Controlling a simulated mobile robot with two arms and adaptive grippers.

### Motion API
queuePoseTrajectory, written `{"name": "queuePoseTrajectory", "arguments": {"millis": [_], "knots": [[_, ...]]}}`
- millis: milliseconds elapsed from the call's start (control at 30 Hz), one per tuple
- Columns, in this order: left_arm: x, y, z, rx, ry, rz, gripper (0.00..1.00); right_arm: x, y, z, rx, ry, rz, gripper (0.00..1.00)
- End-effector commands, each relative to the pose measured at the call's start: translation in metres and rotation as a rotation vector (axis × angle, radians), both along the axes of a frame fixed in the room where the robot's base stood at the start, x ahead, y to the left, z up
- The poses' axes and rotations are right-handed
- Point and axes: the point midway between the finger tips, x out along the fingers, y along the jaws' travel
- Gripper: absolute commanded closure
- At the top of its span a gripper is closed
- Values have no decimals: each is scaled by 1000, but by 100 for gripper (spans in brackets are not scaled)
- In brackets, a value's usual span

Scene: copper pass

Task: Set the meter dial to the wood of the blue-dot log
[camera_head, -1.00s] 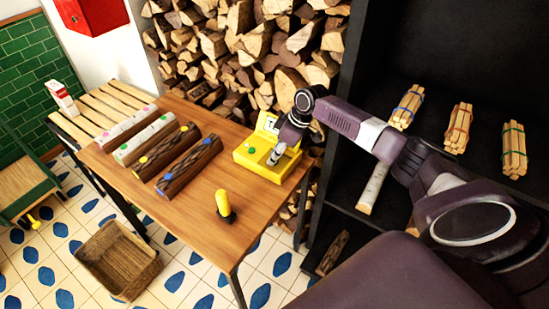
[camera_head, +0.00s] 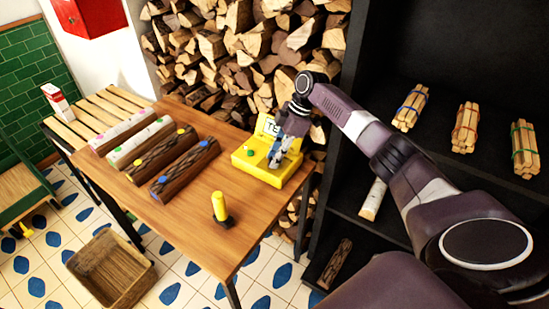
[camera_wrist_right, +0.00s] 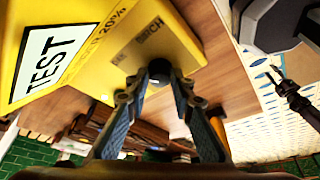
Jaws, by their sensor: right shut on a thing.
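The yellow meter (camera_head: 247,163) sits on the wooden table at its far right corner, with a green button and an upright panel at its back. In the right wrist view the meter (camera_wrist_right: 85,75) shows a "TEST" label and partly readable lettering ending in "CH". My right gripper (camera_head: 276,160) is over the meter's front right part. In the wrist view its fingertips (camera_wrist_right: 160,78) are shut on the dark round dial knob (camera_wrist_right: 159,69); the dial's setting is unclear. The blue-dot log (camera_head: 185,171) has dark, rough bark and lies nearest in the row of logs. My left gripper is not in view.
Logs with yellow (camera_head: 160,156), green (camera_head: 140,143) and pink (camera_head: 122,130) dots lie beside the blue-dot log. A yellow-handled tool (camera_head: 220,206) stands near the table's front. A black shelf (camera_head: 345,175) with stick bundles is on the right.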

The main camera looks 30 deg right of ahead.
Motion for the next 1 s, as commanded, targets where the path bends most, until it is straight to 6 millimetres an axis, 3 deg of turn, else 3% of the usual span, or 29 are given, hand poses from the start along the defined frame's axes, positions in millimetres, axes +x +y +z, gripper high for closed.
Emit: {"name": "queuePoseTrajectory", "arguments": {"millis": [333, 367, 500, 833, 1000], "knots": [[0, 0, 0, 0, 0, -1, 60, 0, -1, 0, -3, -3, 1, 100], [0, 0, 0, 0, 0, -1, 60, 0, -1, 0, -3, -3, 1, 75], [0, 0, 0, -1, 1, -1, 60, 0, -1, 0, -3, -2, 1, 61], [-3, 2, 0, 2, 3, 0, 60, 0, -2, 4, -2, -2, 1, 61], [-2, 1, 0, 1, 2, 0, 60, -2, -11, 26, -2, -6, 0, 61]]}}
